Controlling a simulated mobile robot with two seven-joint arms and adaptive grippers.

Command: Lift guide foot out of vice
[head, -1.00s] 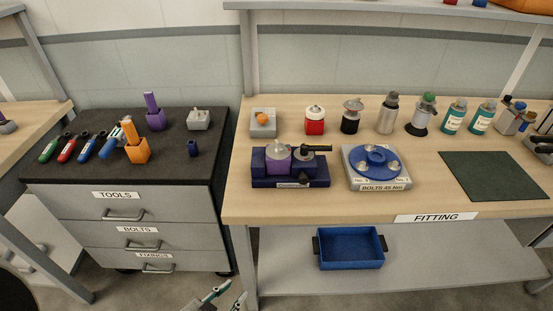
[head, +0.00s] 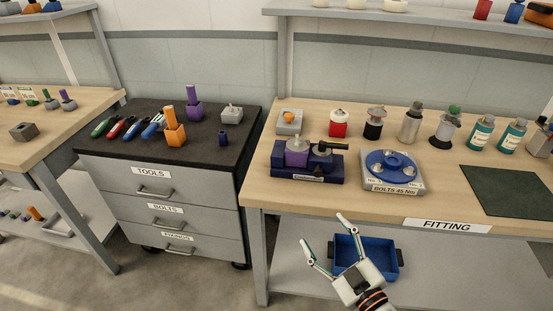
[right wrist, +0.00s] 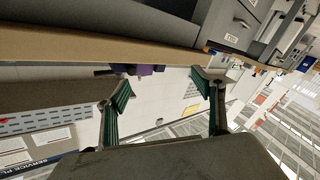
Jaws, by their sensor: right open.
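The purple vice (head: 307,177) stands on the fitting bench at its left end. My right gripper (head: 322,230) is open and empty, in front of the bench edge and apart from the vice. In the right wrist view the open fingers (right wrist: 161,90) show nothing between them, and a bit of purple (right wrist: 147,70), likely the vice, shows past the bench edge. My left gripper is not in view.
A blue round fixture (head: 393,166) on a grey base stands right of the vice. A grey block with an orange knob (head: 289,121) and a red-and-white container (head: 339,123) stand behind. A blue bin (head: 385,261) is under the bench top. The dark drawer cabinet (head: 160,170) stands left.

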